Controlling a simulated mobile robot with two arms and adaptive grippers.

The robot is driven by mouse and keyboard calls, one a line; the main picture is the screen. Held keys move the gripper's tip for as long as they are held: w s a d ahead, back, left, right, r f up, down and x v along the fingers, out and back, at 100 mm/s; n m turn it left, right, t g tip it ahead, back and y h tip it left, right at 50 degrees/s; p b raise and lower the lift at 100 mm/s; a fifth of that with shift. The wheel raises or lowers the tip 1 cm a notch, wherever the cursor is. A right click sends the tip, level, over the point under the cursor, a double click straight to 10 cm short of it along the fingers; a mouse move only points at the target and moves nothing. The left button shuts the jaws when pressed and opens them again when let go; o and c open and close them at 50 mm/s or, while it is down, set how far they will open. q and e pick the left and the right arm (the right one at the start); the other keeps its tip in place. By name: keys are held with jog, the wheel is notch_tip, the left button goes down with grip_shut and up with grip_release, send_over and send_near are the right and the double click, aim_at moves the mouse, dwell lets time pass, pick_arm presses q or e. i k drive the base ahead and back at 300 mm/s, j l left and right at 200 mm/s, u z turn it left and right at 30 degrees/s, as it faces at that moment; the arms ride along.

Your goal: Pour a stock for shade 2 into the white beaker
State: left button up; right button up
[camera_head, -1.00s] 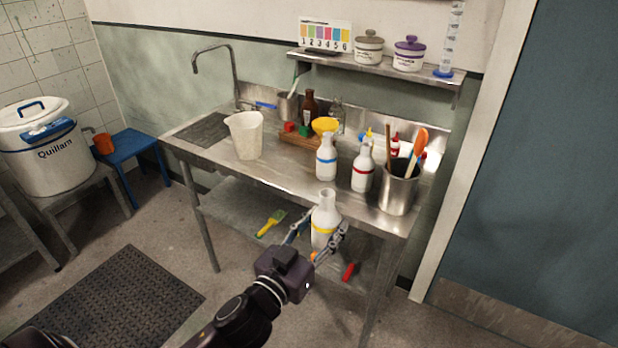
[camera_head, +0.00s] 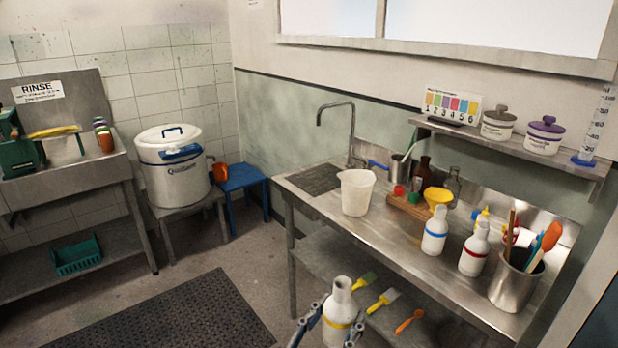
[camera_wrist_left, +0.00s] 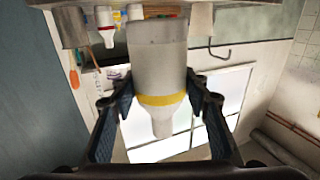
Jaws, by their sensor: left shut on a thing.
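The white bottle with a yellow band (camera_head: 338,310) is held upright by my left gripper (camera_head: 335,328), in front of the steel table. In the left wrist view, the bottle (camera_wrist_left: 157,62) sits between both fingers (camera_wrist_left: 158,103), its neck towards the picture's bottom. The white beaker (camera_head: 357,193) stands on the table, left of the other bottles and apart from the held one. A blue-banded bottle (camera_head: 434,236) and a red-banded bottle (camera_head: 474,250) stand at the table's right. The shade card (camera_head: 452,106) on the shelf has small numbered swatches; number 2 looks greenish. My right gripper is not seen.
A steel pot of tools (camera_head: 514,285) stands at the table's right end. Brushes lie on the lower shelf. A lidded pot (camera_head: 172,175) and blue stool (camera_head: 243,180) stand left.

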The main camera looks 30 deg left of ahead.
aim_at(356, 194)
jog(key=i+l+u, duration=0.45)
jog(key=l+u, duration=0.25)
jog(key=i+l, duration=0.15)
jog(key=l, duration=0.15)
jog(key=i+l, duration=0.15)
jog(key=l, duration=0.15)
jog(key=i+l, duration=0.1)
jog(key=l, duration=0.2)
jog(key=i+j, duration=0.15)
jog(key=i, duration=0.35)
